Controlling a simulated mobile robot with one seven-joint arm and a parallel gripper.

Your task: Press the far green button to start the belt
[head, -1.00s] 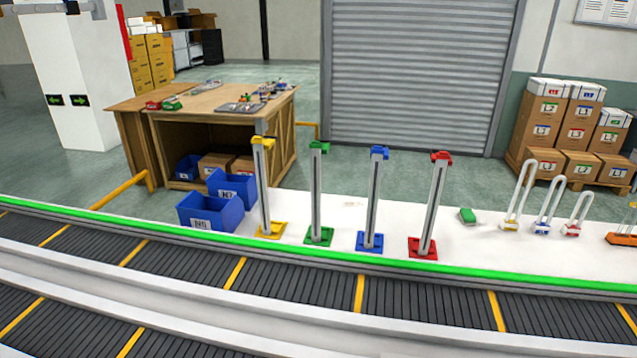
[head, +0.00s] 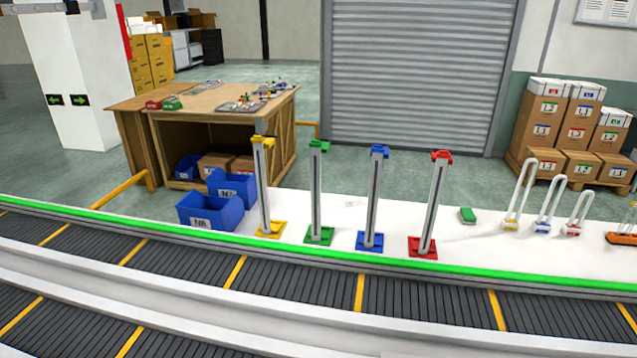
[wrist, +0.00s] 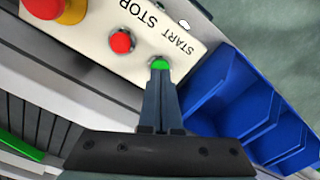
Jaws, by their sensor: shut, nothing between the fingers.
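In the wrist view, a cream control panel (wrist: 88,34) carries a green button (wrist: 160,64) beside the word START. My gripper (wrist: 160,80) is shut and empty, with its fingertips right at the green button's lower edge in the picture. The fingers cover part of the button, and I cannot tell whether they touch it. A red button (wrist: 121,41) sits to the left, near the word STOP. In the head view, the belt (head: 300,282) runs across the front; the panel and my gripper do not show there.
Blue bins (wrist: 232,95) lie just right of my gripper in the wrist view. A red knob on a yellow base (wrist: 72,10) is at the panel's upper left. In the head view, yellow, green, blue and red posts (head: 432,205) stand on the white surface behind the belt.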

